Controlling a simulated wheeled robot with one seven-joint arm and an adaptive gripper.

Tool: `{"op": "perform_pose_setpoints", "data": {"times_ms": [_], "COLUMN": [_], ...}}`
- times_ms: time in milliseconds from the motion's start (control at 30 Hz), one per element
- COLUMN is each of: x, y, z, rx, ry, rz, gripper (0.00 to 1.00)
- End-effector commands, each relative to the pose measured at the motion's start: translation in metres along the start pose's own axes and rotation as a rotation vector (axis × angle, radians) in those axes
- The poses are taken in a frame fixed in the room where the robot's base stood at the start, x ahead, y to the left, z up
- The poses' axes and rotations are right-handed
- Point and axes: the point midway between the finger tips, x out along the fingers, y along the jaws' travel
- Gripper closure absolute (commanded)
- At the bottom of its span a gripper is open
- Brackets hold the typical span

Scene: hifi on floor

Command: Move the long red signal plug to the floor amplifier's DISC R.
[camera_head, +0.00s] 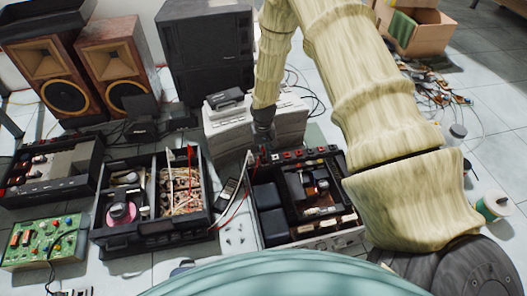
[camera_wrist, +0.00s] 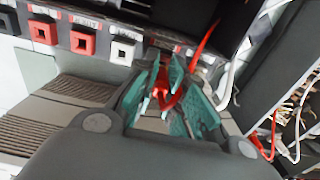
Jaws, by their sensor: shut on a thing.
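My gripper (camera_head: 262,138) is at the back left corner of an open black amplifier (camera_head: 352,222) on the floor. In the wrist view my green-fingered gripper (camera_wrist: 167,98) is shut on the red plug (camera_wrist: 166,92), whose tip is largely hidden between the fingers. A red lead (camera_wrist: 206,42) rises beside it. The amplifier's back panel carries a row of red and white sockets; a red socket (camera_wrist: 83,40) and a white socket (camera_wrist: 122,50) lie left of my fingers. The labels are too small to read. I cannot tell whether the plug sits in a socket.
Another open unit (camera_head: 150,235) with wiring stands left of the amplifier, with a red lead between them. A pale stacked box (camera_head: 225,125) is behind my gripper. Speakers (camera_head: 115,65) stand at the back left. A spool (camera_head: 493,206) and loose cables lie at the right.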

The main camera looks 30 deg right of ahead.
Motion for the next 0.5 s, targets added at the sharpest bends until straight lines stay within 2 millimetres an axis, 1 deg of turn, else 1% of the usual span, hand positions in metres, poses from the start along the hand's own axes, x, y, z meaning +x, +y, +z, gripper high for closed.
{"op": "perform_pose_setpoints", "data": {"times_ms": [500], "x": [0.0049], "y": [-0.0001], "z": [0.0001], "rx": [0.0], "ry": [0.0], "rz": [0.0], "gripper": [1.0]}}
